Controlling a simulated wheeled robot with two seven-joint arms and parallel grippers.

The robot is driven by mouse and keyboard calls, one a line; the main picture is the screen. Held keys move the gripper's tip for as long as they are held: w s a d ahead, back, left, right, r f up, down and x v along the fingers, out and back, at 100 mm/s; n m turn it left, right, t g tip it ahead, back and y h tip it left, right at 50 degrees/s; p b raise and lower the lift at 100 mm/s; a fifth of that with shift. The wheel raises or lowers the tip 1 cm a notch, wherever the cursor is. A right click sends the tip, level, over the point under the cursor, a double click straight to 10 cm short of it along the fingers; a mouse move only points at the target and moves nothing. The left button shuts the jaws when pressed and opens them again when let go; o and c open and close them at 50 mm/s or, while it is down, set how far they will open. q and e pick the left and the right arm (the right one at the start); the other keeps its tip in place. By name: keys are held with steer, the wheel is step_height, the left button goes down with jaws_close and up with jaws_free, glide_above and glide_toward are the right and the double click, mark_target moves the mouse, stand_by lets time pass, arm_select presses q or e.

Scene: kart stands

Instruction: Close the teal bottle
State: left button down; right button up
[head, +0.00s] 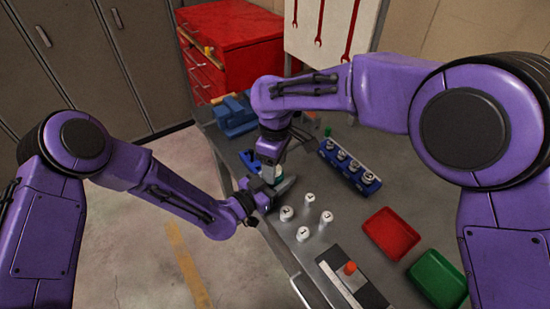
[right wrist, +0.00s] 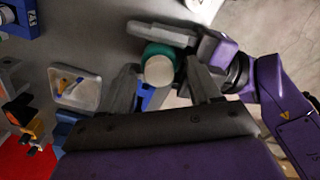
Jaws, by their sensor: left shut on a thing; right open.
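The teal bottle (right wrist: 151,51) shows in the right wrist view, seen from above, with a round white top (right wrist: 159,71). I cannot tell whether this top is a cap screwed down or loose. My left gripper (right wrist: 165,38) is shut on the bottle from the side. My right gripper (right wrist: 163,80) is open and points down, one finger on each side of the white top, with gaps visible. In the head view, my right gripper (head: 271,163) is above my left gripper (head: 279,187) near the table's left edge, and the bottle is mostly hidden between them.
Several white numbered cylinders (head: 303,234) stand just right of my left gripper. A blue rack (head: 368,184) with metal pieces stands behind them. A red tray (head: 392,233), a green tray (head: 437,280) and a panel with a red button (head: 350,268) are nearer. A blue vise (head: 235,117) is at the back left.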

mark_target(268, 185)
step_height(268, 185, up, 12)
stand_by(0.3)
arm_select(q)
steer(key=shift+c, duration=1.7)
jaws_free()
arm_select(e)
steer(key=shift+f, duration=0.1)
arm_select(q)
steer(key=b+v, duration=0.3)
steer(key=v, duration=0.6)
steer(key=shift+s+a+f, duration=0.15)
steer(key=shift+s+a, duration=0.1)
steer(key=shift+a, duration=0.05)
steer(key=shift+s+a, duration=0.25)
steer(key=shift+s, duration=0.05)
arm_select(e)
step_height(268, 185, down, 3)
steer(key=shift+f, duration=0.15)
arm_select(q)
steer(key=shift+s, duration=0.1)
arm_select(e)
steer(key=shift+s+f, duration=0.1)
